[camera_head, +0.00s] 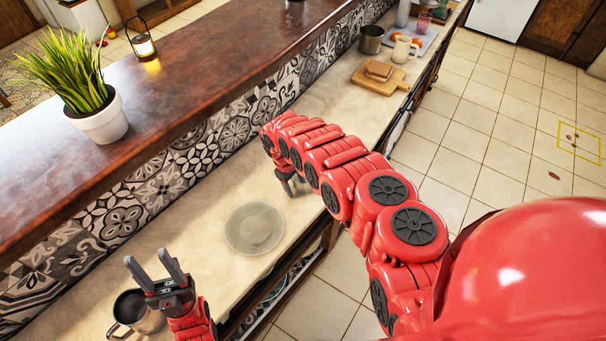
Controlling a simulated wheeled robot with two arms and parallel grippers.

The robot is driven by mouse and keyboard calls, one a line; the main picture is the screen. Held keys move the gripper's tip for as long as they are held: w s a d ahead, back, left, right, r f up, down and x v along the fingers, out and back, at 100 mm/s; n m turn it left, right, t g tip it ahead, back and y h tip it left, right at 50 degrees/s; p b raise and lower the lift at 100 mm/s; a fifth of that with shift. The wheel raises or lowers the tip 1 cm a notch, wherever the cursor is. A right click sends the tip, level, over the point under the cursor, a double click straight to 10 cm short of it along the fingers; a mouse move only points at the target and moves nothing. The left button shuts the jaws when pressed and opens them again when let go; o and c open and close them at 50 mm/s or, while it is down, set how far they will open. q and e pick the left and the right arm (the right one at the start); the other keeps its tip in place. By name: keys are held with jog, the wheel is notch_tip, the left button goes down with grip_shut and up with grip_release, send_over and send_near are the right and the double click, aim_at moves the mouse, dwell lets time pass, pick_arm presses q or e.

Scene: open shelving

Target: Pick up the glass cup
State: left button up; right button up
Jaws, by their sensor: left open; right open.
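A small pinkish, see-through cup (424,21), which looks like the glass cup, stands on a tray at the far end of the lower counter. Its details are too small to tell. My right gripper (291,187) is open and empty, low over the counter at mid-length, well short of the cup. My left gripper (150,262) is open with its fingers pointing up, beside a metal pot at the lower left. It is far from the cup.
A clear round plate (254,228) lies on the near counter. A metal pot (137,314) stands lower left. Near the cup are a cream jug (404,49), a metal pot (371,39) and a wooden board (379,81). A potted plant (98,122) and lantern (143,46) stand on the raised ledge.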

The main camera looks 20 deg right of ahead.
jog(key=shift+d+f, duration=0.1)
grip_shut()
dwell(0.3)
dwell(0.4)
